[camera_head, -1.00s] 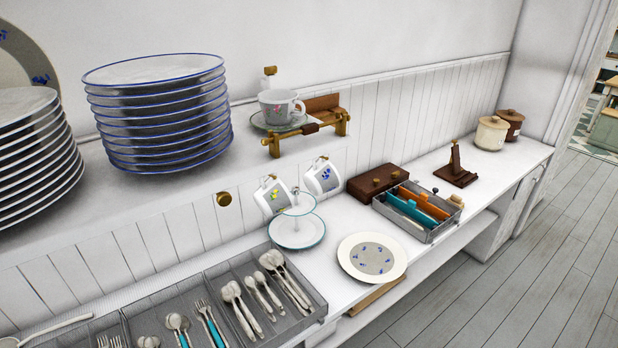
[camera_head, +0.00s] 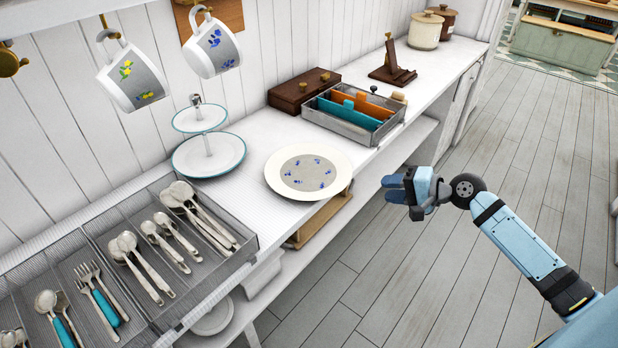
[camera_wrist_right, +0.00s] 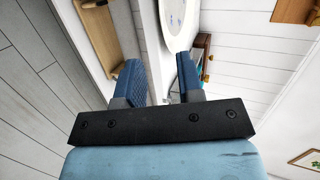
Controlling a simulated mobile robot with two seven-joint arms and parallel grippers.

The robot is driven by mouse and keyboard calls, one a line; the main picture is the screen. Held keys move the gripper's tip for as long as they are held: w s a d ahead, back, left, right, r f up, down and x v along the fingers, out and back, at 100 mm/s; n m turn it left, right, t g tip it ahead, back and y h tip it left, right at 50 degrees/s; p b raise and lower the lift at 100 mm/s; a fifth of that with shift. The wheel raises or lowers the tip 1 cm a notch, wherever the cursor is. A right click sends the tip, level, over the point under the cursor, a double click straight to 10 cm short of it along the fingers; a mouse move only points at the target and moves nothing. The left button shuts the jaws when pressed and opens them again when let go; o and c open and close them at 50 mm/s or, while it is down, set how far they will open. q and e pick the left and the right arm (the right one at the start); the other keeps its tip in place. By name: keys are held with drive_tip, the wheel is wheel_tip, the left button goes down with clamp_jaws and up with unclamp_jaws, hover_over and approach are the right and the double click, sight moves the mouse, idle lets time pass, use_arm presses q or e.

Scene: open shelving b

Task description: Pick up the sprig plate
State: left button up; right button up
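The sprig plate (camera_head: 308,171) is white with a grey centre and small blue sprigs. It lies flat at the front edge of the white counter, slightly overhanging it in the head view. Its rim and part of its centre also show at the top of the right wrist view (camera_wrist_right: 182,22). My right gripper (camera_head: 390,188) is in front of the counter, to the right of the plate and apart from it. Its two blue fingers (camera_wrist_right: 160,82) are spread with nothing between them. My left gripper is in neither view.
A two-tier stand (camera_head: 209,156) is left of the plate, and a wire cutlery tray (camera_head: 250,246) is nearer. A grey organizer (camera_head: 352,130) and a brown box (camera_head: 292,92) stand behind. Two mugs (camera_head: 135,80) hang above. A wooden tray (camera_head: 318,221) sits on the shelf below. The floor right is open.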

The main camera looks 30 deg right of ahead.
approach(344, 184)
drive_tip(key=a+x, duration=0.1)
drive_tip(key=x, duration=0.4)
drive_tip(key=shift+d+b+x, duration=0.15)
drive_tip(key=shift+b+x, duration=0.2)
drive_tip(key=shift+x, duration=0.8)
drive_tip(key=shift+d+b+x, duration=0.2)
drive_tip(key=shift+b+x, duration=0.15)
drive_tip(key=shift+x, duration=0.8)
drive_tip(key=shift+w+f, duration=0.15)
clamp_jaws()
